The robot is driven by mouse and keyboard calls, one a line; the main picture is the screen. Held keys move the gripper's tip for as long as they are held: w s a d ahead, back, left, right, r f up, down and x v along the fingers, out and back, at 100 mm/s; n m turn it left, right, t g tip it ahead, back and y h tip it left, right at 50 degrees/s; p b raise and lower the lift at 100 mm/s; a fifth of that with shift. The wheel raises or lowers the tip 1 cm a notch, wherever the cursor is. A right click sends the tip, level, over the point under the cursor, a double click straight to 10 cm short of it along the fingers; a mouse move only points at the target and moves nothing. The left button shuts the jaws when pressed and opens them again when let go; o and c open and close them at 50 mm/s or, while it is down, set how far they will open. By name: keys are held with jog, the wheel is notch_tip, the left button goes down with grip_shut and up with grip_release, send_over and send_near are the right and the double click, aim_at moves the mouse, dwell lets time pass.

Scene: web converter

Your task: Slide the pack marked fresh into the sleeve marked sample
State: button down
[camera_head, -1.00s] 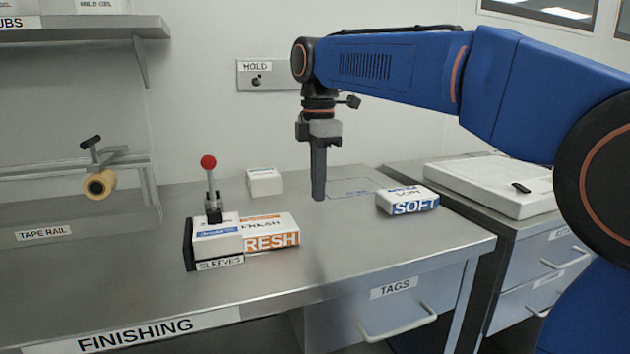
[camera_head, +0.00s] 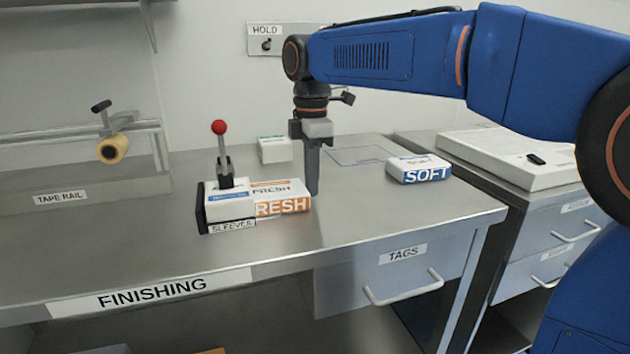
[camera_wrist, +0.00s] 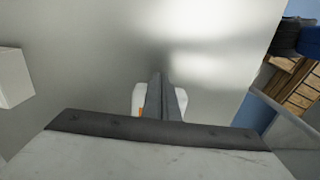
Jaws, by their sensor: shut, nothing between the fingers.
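The white pack with an orange side marked FRESH (camera_head: 283,206) lies on the metal bench. Its left end is inside or behind a white sleeve with blue print (camera_head: 228,211), whose wording is too small to read. The sleeve sits in a dark holder labelled SLEEVES (camera_head: 203,214), under an upright lever with a red knob (camera_head: 219,128). My gripper (camera_head: 313,192) is shut and empty, pointing down at the pack's right end; I cannot tell whether it touches. In the wrist view its fingers (camera_wrist: 160,100) partly hide the white pack (camera_wrist: 140,98).
A white and blue SOFT pack (camera_head: 419,169) lies to the right, beyond an outlined rectangle (camera_head: 358,156). A small white box (camera_head: 275,150) stands behind the sleeve. A tape rail (camera_head: 112,150) is at the left. The bench front is clear.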

aim_at(285, 186)
jog(key=shift+a, duration=0.1)
jog(key=a, duration=0.2)
jog(key=s+a, duration=0.1)
jog(key=a, duration=0.2)
jog(key=shift+s+a, duration=0.15)
jog(key=shift+a, duration=0.15)
